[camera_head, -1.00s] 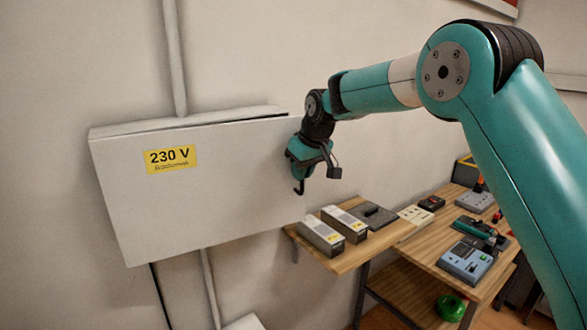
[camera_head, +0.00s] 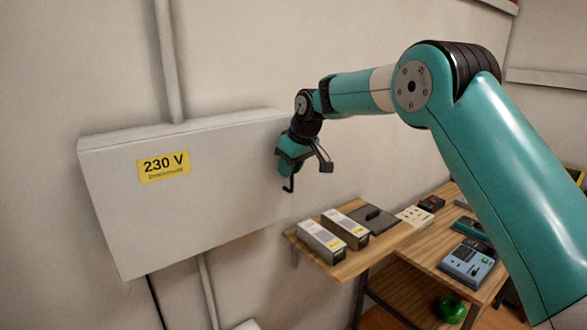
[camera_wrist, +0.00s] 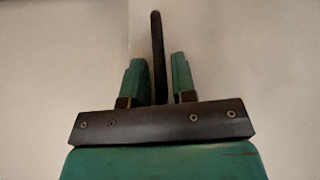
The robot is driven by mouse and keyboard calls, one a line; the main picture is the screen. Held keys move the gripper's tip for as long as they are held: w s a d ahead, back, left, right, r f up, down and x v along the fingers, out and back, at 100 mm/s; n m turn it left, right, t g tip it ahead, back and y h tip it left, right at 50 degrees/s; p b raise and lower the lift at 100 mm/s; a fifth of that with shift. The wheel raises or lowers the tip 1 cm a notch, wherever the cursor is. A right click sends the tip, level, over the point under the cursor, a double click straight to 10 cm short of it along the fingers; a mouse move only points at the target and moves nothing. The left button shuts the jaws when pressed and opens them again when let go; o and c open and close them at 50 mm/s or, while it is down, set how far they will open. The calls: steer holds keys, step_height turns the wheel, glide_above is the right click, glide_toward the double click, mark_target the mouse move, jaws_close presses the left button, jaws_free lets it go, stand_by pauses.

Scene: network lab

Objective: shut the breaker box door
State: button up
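The breaker box (camera_head: 180,215) is a white wall box with a yellow "230 V" label (camera_head: 164,167) on its door. The door's front lies flush with the box, and no dark gap shows along the top edge. My gripper (camera_head: 289,180) is at the right end of the box, pointing down, with a thin black hook below it. I cannot tell whether it touches the door. In the wrist view, the two green fingers (camera_wrist: 157,80) stand apart. A dark rod (camera_wrist: 158,50) runs between them, with a gap beside the right finger. Pale surfaces lie beyond.
A wooden wall shelf (camera_head: 345,265) below right of the box holds two grey-white modules (camera_head: 333,233) and a dark plate (camera_head: 375,218). A conduit (camera_head: 167,60) runs above the box.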

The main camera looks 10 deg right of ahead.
stand_by(0.4)
steer(key=shift+d+r, duration=0.1)
steer(key=shift+r, duration=0.1)
steer(key=b+v, duration=0.1)
steer(key=v, duration=1.6)
steer(key=s+a+f+g+b, duration=0.1)
steer(key=s+a+f+b, duration=0.1)
steer(key=s+f, duration=0.5)
steer(key=s+a+f+g+y+b, duration=0.1)
steer(key=s+f, duration=0.6)
steer(key=s, duration=1.2)
steer(key=s+a+f+g+b, duration=0.1)
steer(key=s+a+f+b, duration=0.2)
steer(key=s, duration=1)
step_height(320, 180, down, 5)
steer(key=shift+g+y+b, duration=0.3)
steer(key=shift+g+b, duration=0.1)
steer(key=shift+b, duration=0.55)
steer(key=shift+s, duration=0.1)
